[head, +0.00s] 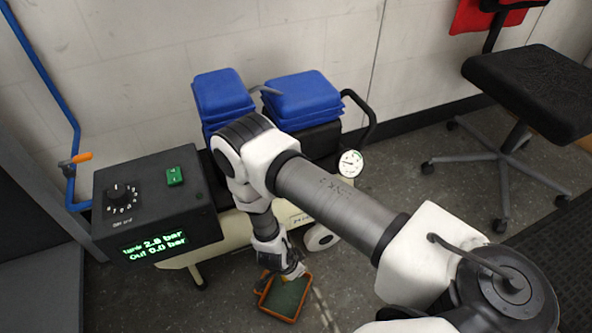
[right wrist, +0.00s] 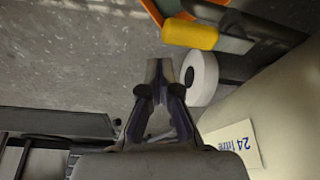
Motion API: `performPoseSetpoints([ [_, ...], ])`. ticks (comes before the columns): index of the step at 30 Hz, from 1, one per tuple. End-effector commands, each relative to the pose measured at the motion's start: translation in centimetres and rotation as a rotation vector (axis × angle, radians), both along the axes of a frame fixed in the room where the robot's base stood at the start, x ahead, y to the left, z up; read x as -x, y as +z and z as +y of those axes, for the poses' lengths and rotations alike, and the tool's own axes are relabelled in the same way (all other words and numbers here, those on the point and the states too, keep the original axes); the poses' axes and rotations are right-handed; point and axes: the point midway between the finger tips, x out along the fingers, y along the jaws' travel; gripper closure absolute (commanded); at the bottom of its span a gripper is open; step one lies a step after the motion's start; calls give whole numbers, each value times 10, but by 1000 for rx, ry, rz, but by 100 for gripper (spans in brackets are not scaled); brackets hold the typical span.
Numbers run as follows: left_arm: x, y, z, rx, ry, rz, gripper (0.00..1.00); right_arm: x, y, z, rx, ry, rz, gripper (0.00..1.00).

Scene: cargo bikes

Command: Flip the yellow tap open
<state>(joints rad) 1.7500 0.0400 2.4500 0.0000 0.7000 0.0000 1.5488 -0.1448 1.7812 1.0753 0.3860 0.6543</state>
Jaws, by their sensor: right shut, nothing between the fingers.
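The yellow tap handle (right wrist: 190,34) is near the top of the right wrist view, beside a grey metal part (right wrist: 235,45) and dark pipework. My right gripper (right wrist: 160,68) is shut and empty, with its fingertips below and left of the yellow handle in that view and apart from it. In the head view my right gripper (head: 292,271) is low in front of the cream tank, just above an orange-rimmed tray (head: 289,318). My arm hides much of the tank there, and I cannot make out the yellow handle clearly. My left gripper is not in view.
A black control box (head: 130,215) with a knob and green display stands at left. A blue pipe with an orange lever (head: 80,158) runs up the wall.

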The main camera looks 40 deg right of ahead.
Motion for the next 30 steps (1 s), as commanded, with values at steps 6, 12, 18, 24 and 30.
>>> performPoseSetpoints([
  [6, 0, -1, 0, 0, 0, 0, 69, 0, 1, 1, 0, 0, 0, 100],
  [12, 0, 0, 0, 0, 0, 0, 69, -1, 25, 9, 0, 3, -1, 100],
  [18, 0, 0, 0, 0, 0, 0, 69, -1, 70, 25, 1, 4, -3, 100],
  [24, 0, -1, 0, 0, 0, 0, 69, 0, 104, 37, 1, 3, -1, 100],
  [30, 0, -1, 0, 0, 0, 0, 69, 1, 113, 40, 0, 0, 0, 100],
])
